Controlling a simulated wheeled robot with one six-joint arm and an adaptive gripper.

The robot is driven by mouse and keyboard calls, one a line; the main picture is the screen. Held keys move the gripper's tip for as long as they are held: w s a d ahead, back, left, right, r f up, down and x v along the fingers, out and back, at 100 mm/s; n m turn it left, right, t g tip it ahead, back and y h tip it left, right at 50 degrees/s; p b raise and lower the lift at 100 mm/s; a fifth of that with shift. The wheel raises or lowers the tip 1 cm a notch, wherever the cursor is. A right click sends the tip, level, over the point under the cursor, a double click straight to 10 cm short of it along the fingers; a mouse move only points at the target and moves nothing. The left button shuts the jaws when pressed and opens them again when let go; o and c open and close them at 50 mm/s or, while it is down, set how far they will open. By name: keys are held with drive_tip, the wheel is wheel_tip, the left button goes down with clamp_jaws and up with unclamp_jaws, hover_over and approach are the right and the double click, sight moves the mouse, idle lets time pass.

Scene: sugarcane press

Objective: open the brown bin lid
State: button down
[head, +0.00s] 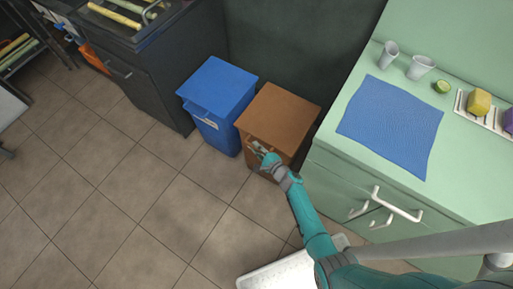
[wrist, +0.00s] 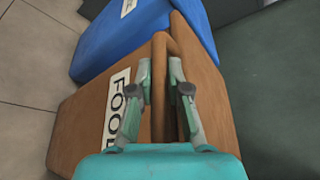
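The brown bin (head: 285,115) stands between the blue bin and the green counter, its lid looking down or nearly so in the head view. My gripper (head: 262,153) is at the upper front of this bin. A narrow dark gap shows beside the handle.
The blue bin (head: 222,88) stands close on the left, with a dark cabinet (head: 150,85) beyond it. The green counter (head: 345,165) with a blue cloth (head: 390,122) and drawer handles is close on the right. Tiled floor (head: 130,190) in front of the bins is clear.

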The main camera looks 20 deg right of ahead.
wheel_tip(320, 180, up, 14)
drive_tip(key=w+d, duration=0.1)
drive_tip(key=d, duration=0.1)
drive_tip(key=shift+w+d+f, duration=0.15)
drive_tip(key=shift+w, duration=0.2)
drive_tip(key=c, duration=1.1)
unclamp_jaws()
drive_tip(key=shift+c, duration=0.2)
drive_tip(key=shift+s, duration=0.1)
drive_tip(key=v, duration=1.1)
drive_tip(key=shift+s, duration=0.4)
